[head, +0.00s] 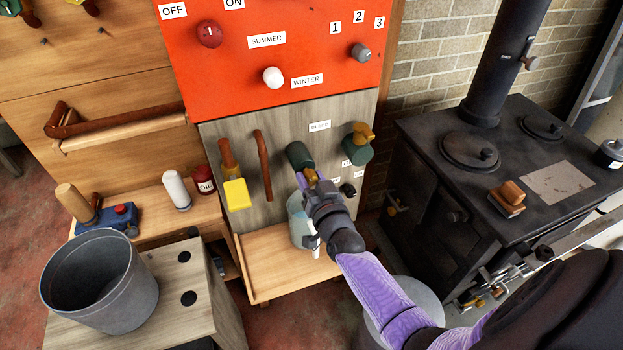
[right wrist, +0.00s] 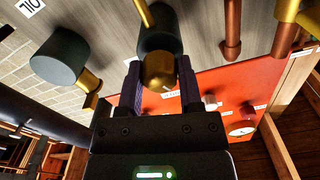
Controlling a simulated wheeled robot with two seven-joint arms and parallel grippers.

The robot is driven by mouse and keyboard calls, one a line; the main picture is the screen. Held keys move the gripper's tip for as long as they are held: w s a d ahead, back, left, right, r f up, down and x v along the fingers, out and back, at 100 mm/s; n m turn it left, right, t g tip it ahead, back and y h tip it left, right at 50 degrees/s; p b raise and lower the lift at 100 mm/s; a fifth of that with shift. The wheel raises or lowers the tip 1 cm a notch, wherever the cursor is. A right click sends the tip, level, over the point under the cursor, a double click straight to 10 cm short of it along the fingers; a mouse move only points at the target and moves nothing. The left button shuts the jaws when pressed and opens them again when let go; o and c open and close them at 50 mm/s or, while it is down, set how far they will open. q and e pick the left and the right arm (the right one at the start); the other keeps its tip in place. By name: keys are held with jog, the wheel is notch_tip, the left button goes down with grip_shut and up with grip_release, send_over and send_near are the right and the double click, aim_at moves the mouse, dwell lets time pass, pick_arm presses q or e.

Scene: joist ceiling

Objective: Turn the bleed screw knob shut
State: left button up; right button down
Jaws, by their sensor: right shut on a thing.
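The bleed screw knob (right wrist: 159,72) is a rounded brass piece on a dark green cylinder (head: 299,155) on the grey wood panel, near the "BLEED" label (head: 320,126). My right gripper (head: 311,184) reaches it from below right. In the right wrist view the gripper's two fingers (right wrist: 160,86) stand either side of the brass knob and are shut on it. The fingers hide part of the knob in the head view. My left gripper is not in view.
A second green fitting with a brass lever (head: 357,146) sits just right on the panel. A light blue container (head: 299,231) stands on the wooden shelf (head: 266,280) below. A black stove (head: 470,190) is at the right; a grey bucket (head: 98,282) is at the left.

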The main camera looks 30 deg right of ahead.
jog(key=m, duration=0.3)
jog(key=shift+f+m, duration=0.1)
jog(key=shift+m, duration=0.3)
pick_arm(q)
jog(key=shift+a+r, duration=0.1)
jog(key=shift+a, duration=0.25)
pick_arm(e)
jog(key=shift+m, duration=0.3)
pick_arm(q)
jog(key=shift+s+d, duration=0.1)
pick_arm(e)
jog(key=shift+m, duration=0.3)
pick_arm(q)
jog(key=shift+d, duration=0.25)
pick_arm(e)
jog(key=shift+c, duration=1.5)
grip_release()
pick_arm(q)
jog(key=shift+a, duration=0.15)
pick_arm(e)
jog(key=shift+o, duration=0.2)
